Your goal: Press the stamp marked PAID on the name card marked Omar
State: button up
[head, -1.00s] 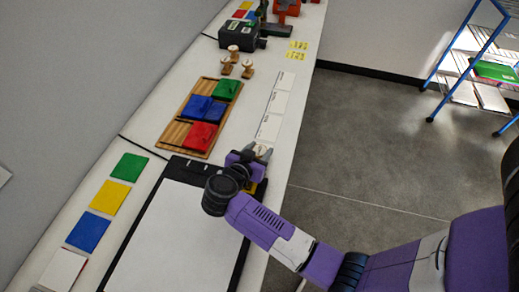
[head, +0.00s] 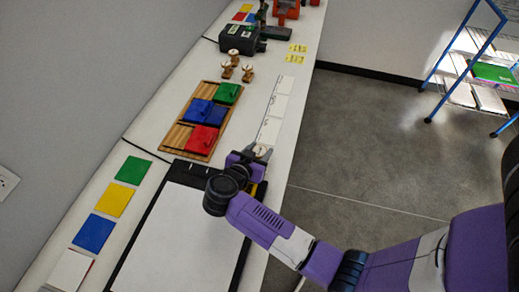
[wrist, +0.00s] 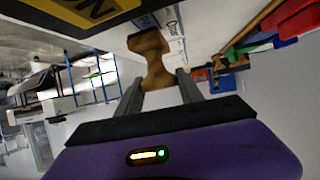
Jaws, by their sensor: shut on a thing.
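My gripper (head: 258,156) is shut on a wooden stamp with a waisted handle (wrist: 152,58), held at the near end of the row of name cards. The stamp's marking is not visible. A white name card (wrist: 173,32) with dark writing lies right beside the stamp's far end in the wrist view; the writing looks like Omar but is hard to read. I cannot tell whether the stamp touches a card. In the head view, white name cards (head: 277,104) lie in a row along the table's right edge, with writing too small to read.
Several wooden stamps (head: 248,74) stand farther up the table. A wooden tray (head: 176,136) with red, blue and green blocks is left of the cards. A black-edged white board (head: 168,238) and coloured squares (head: 112,200) lie nearer.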

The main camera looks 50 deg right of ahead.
jog(key=shift+r+p, duration=1.5)
jog(key=shift+p, duration=0.2)
